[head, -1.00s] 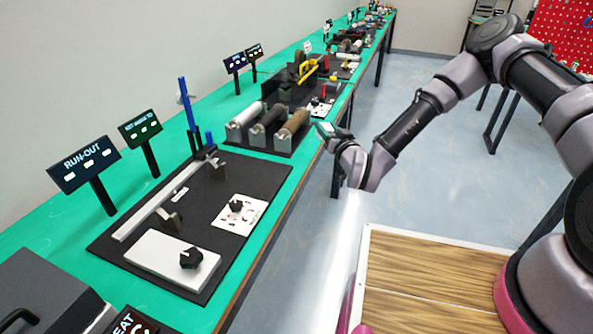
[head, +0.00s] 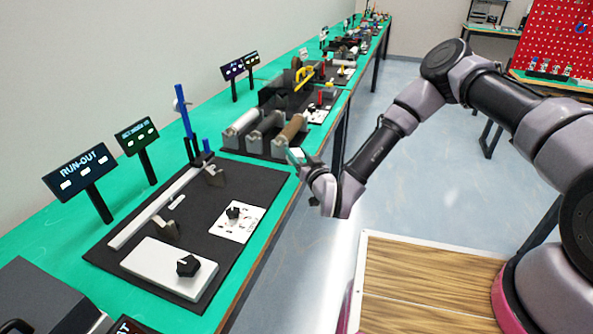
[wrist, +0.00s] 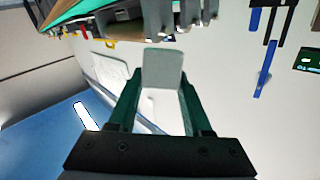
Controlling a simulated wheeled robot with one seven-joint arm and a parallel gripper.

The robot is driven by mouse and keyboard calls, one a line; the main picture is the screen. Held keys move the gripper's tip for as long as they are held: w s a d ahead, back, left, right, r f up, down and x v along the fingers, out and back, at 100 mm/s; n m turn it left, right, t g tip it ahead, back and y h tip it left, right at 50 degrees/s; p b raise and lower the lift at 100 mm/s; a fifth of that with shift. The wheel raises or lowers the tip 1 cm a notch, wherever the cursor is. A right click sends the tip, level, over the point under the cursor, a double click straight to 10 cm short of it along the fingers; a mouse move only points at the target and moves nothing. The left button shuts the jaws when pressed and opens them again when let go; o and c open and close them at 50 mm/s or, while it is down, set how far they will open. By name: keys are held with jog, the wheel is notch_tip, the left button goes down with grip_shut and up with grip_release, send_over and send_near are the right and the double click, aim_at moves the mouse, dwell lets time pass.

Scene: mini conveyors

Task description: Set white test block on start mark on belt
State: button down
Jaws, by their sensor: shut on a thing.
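My gripper (head: 294,157) hangs at the bench's front edge, beside the roller unit, in the head view. In the wrist view my gripper (wrist: 162,75) is shut on the white test block (wrist: 162,68), a pale squarish piece held between the green fingertips. In the head view the block is too small to tell from the fingertips. I cannot tell which surface is the task's belt, and no start mark can be made out.
A black board (head: 215,235) with a white knob box (head: 165,272), a blue post (head: 184,112) and a metal rail lies nearer on the green bench (head: 30,240). Signs stand behind, including RUN-OUT (head: 80,172). More units line the bench farther off. A wooden-topped surface (head: 430,285) is at lower right.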

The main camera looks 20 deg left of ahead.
jog(key=shift+f, duration=2.65)
jog(key=shift+f, duration=0.15)
jog(key=shift+c, duration=1.7)
grip_release()
